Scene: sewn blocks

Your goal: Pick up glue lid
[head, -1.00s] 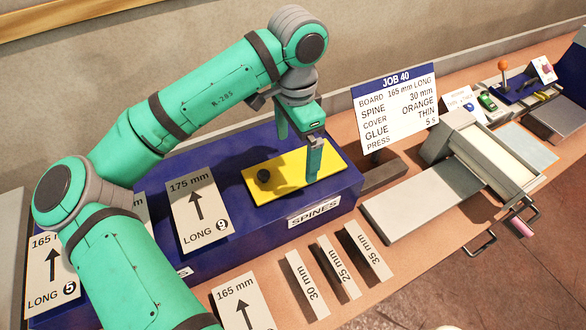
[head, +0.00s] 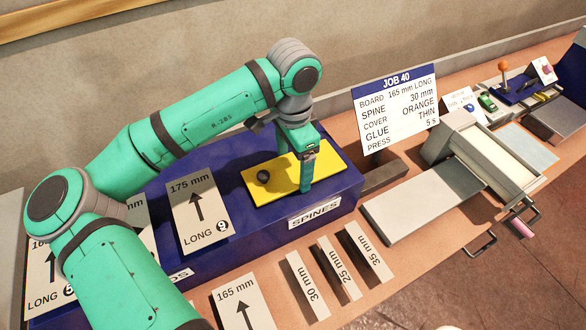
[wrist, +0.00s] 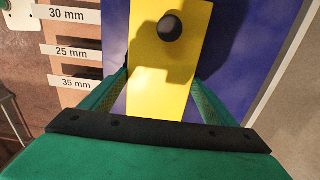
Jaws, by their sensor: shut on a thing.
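The glue lid appears to be the flat yellow panel (head: 268,184) with a round black knob (head: 263,177) near its left end. It lies on top of the blue box and also shows in the wrist view (wrist: 147,80), its knob at the top. My gripper (head: 296,170) reaches down over the panel's right part, one finger at the near long edge and the other at the far edge. In the wrist view my gripper (wrist: 162,88) has a finger along each side of the panel, shut on it. The fingertips are partly hidden behind the panel. I see no clear gap under the panel.
The blue box (head: 345,192) carries a SPINES label and board cards. Spine strips (head: 307,286) lie in front of it. The job sign (head: 396,108) stands close to the right of my gripper. A grey press-like device (head: 470,150) is further right.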

